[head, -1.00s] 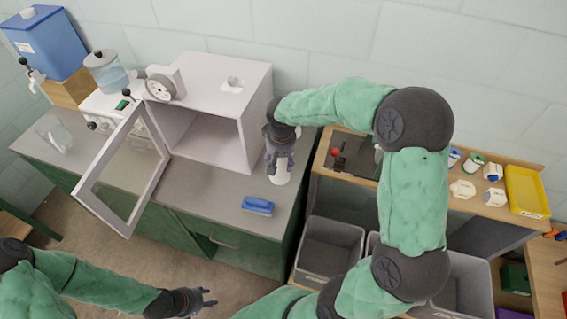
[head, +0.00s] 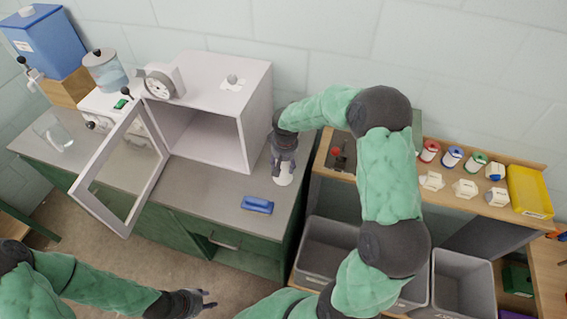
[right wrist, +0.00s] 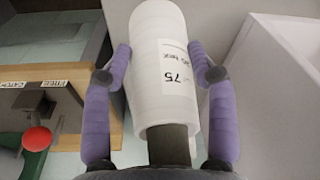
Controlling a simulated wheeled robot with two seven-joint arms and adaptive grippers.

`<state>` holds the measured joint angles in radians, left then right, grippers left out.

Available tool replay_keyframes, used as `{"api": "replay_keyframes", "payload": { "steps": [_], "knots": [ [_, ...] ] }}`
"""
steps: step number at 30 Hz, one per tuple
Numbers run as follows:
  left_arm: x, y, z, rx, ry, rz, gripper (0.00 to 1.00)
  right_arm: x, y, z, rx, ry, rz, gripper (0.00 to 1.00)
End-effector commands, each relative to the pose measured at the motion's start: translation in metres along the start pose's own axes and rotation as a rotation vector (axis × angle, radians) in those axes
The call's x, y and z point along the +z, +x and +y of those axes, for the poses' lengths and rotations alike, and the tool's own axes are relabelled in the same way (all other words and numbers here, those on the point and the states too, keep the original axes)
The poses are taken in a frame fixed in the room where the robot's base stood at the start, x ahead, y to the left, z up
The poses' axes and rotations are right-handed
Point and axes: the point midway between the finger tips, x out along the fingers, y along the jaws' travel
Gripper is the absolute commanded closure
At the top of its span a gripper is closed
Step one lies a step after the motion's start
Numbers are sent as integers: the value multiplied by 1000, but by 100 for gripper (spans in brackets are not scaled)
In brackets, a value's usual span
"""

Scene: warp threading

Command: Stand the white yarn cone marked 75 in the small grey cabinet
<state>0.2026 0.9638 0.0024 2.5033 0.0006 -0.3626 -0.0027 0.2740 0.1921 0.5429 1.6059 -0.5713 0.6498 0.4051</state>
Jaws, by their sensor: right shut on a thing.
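The white yarn cone (head: 284,177) is at the right end of the grey counter, just right of the small cabinet. My right gripper (head: 283,160) is shut on it from above. In the right wrist view the cone (right wrist: 160,60) lies between both fingers, with its 75 label facing the camera. I cannot tell whether its base touches the counter. The small grey cabinet (head: 258,110) stands on the counter with its framed door (head: 89,200) swung wide open and its inside looking empty. My left gripper (head: 206,300) is open and empty, low in front of the counter.
A blue brush-like block (head: 257,205) lies on the counter in front of the cabinet. A dial (head: 159,84) sits on the cabinet's top left. A wooden shelf (head: 400,192) with several small spools and a yellow tray (head: 529,190) stands right, above grey bins (head: 327,243).

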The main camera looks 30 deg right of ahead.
Motion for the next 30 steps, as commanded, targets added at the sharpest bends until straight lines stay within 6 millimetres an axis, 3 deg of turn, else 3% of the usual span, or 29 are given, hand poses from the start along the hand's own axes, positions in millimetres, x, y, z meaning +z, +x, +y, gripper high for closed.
{"api": "replay_keyframes", "payload": {
  "steps": [6,7,9,23,30],
  "knots": [
    [0,3,-1,0,0,0,60,0,3,0,0,0,1,87],
    [0,3,-1,0,0,0,60,1,3,0,0,0,-1,37],
    [0,2,-1,0,0,0,60,1,2,0,0,0,-1,17],
    [0,-2,1,0,0,0,60,0,-3,0,0,0,0,17],
    [0,-8,3,0,0,0,60,-1,-44,0,0,1,3,17]
  ]
}}
